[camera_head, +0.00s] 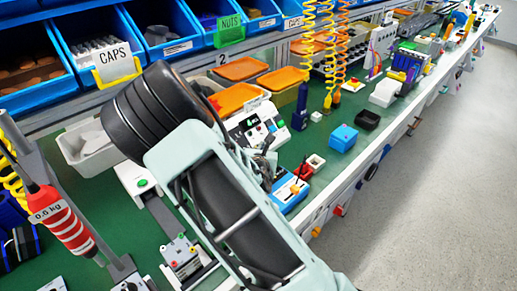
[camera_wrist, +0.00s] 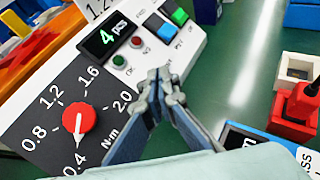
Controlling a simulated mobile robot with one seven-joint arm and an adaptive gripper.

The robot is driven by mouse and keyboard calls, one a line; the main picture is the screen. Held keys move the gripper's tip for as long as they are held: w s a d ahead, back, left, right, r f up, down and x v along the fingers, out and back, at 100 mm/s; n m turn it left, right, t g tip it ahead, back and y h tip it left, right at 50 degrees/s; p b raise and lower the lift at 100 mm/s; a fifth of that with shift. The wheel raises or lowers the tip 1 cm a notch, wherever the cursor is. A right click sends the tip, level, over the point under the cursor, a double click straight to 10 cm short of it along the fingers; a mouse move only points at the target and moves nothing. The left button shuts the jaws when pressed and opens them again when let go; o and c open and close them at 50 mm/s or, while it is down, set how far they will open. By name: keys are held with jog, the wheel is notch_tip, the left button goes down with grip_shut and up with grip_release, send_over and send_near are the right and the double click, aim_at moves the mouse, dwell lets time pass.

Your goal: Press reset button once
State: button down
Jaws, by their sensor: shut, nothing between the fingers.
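The white control panel (camera_wrist: 108,86) shows in the wrist view, with a display (camera_wrist: 104,35) reading "4 pcs". The small labels beside the square buttons are too blurred to tell surely which is reset. My gripper (camera_wrist: 160,84) is shut and empty, its tips in front of the panel's lower edge, below the buttons; contact cannot be told. The panel also shows in the head view (camera_head: 238,124), partly behind my arm.
A red knob (camera_wrist: 78,118) on a black torque dial sits left of my fingers, its pointer near 0.4. A red block (camera_wrist: 288,112) stands at the right. Green bench shows between. Orange trays (camera_head: 236,97) and blue bins lie behind the panel.

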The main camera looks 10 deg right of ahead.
jog(key=shift+f, duration=0.1)
jog(key=shift+w+a+f, duration=0.2)
jog(key=shift+w, duration=0.05)
jog(key=shift+w+a+f, duration=0.15)
jog(key=shift+w+f, duration=0.1)
jog(key=shift+f, duration=0.1)
dwell(0.8)
jog(key=shift+r, duration=0.1)
jog(key=shift+s+d+r+p, duration=0.35)
jog(key=shift+s+r+p, duration=0.1)
jog(key=shift+s+r, duration=0.05)
dwell(0.4)
jog(key=shift+s+d+r+p, duration=0.25)
jog(key=shift+s+r+p, duration=0.05)
jog(key=shift+r+p, duration=0.2)
jog(key=shift+s+d+r+p, duration=0.2)
jog(key=shift+s+r+p, duration=0.1)
jog(key=shift+r+p, duration=0.15)
jog(key=shift+s+d+r+p, duration=0.55)
jog(key=shift+s+r+p, duration=0.15)
jog(key=shift+s+r, duration=0.15)
